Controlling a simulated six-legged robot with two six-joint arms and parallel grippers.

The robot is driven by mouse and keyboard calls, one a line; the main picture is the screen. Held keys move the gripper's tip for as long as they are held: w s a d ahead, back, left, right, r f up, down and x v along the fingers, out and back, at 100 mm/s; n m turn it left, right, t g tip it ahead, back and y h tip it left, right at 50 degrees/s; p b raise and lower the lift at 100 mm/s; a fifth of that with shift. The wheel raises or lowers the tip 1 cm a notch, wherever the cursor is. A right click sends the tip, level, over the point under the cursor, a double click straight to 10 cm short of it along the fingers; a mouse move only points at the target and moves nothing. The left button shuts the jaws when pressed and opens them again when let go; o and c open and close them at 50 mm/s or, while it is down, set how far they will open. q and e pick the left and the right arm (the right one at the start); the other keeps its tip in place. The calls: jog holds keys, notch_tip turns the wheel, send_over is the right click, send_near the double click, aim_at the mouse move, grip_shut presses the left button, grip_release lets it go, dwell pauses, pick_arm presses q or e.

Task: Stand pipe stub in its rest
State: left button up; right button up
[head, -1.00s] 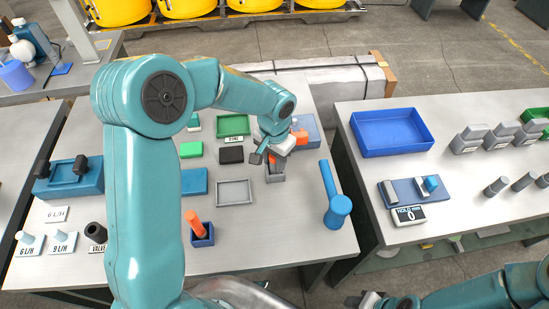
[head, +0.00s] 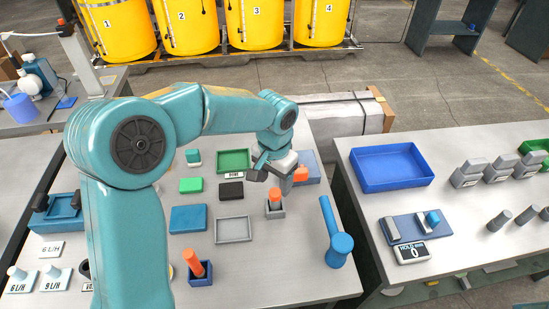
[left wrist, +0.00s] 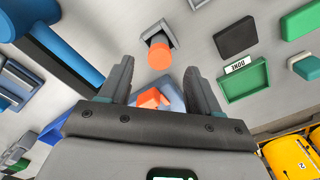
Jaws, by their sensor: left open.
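An orange pipe stub (head: 275,195) stands upright in a small grey square rest (head: 276,212) on the middle table. In the left wrist view the stub's orange end (left wrist: 160,56) faces me, with the grey rest (left wrist: 152,32) around its base. My left gripper (head: 262,170) is open and empty, just behind and above the stub in the head view. In the left wrist view both fingers (left wrist: 158,80) are spread apart, and the stub lies beyond their tips, apart from them. My right gripper is out of view.
Another orange piece (head: 197,268) stands in a blue holder. A blue mallet-like tool (head: 338,235) lies to the right. A grey tray (head: 233,240) and green tray (head: 233,167) are nearby.

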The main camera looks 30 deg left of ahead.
pick_arm(q)
notch_tip(320, 180, up, 9)
jog(key=shift+p, duration=0.35)
dwell(0.3)
